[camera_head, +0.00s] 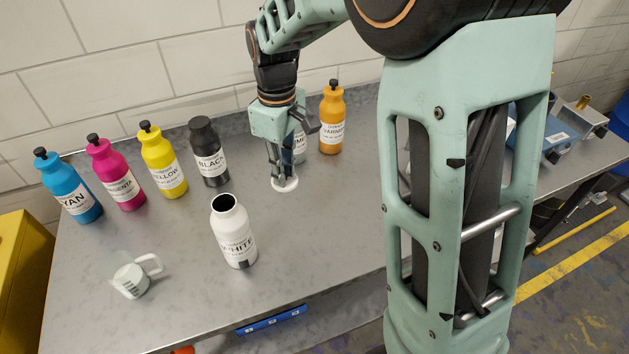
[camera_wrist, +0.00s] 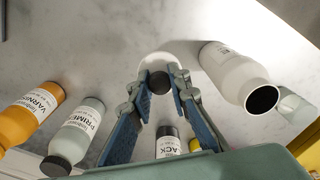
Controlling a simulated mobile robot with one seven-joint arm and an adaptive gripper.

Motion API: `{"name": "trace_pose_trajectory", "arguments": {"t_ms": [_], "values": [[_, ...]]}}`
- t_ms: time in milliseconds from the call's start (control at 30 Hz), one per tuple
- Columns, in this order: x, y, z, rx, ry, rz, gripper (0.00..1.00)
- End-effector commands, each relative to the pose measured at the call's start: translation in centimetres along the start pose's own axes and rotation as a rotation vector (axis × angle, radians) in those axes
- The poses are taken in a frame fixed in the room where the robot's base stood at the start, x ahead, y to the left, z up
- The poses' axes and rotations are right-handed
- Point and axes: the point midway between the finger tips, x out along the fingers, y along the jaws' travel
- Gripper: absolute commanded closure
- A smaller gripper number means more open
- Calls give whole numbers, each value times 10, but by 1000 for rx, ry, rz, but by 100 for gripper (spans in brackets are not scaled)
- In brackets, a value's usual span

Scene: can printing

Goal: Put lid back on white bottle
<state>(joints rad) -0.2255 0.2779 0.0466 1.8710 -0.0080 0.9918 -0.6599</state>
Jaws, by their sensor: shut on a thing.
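The white bottle (camera_head: 234,238) stands upright and open-topped near the middle of the table, its dark mouth showing. It also shows in the wrist view (camera_wrist: 232,72), right of my fingers. My gripper (camera_head: 281,176) points down behind and to the right of the bottle. Its fingertips (camera_wrist: 160,84) are shut on the black knob of the white lid (camera_head: 286,185). The lid's white disc (camera_wrist: 181,50) shows beyond the fingertips in the wrist view. The lid is at or just above the tabletop; I cannot tell if it touches.
Cyan (camera_head: 69,187), magenta (camera_head: 117,175), yellow (camera_head: 163,162) and black (camera_head: 209,153) bottles stand in a row at the left. The primer bottle (camera_wrist: 78,132) is partly hidden behind my gripper in the head view; varnish (camera_head: 332,120) is beside it. A measuring cup (camera_head: 131,280) stands front left.

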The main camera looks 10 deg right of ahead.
Motion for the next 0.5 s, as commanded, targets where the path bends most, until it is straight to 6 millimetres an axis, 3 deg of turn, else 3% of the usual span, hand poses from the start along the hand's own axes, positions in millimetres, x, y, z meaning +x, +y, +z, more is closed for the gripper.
{"name": "trace_pose_trajectory", "arguments": {"t_ms": [200, 500], "values": [[-41, -52, -39, -499, 3, 5, 94], [-85, -111, -61, -1010, -3, 4, 94]]}}
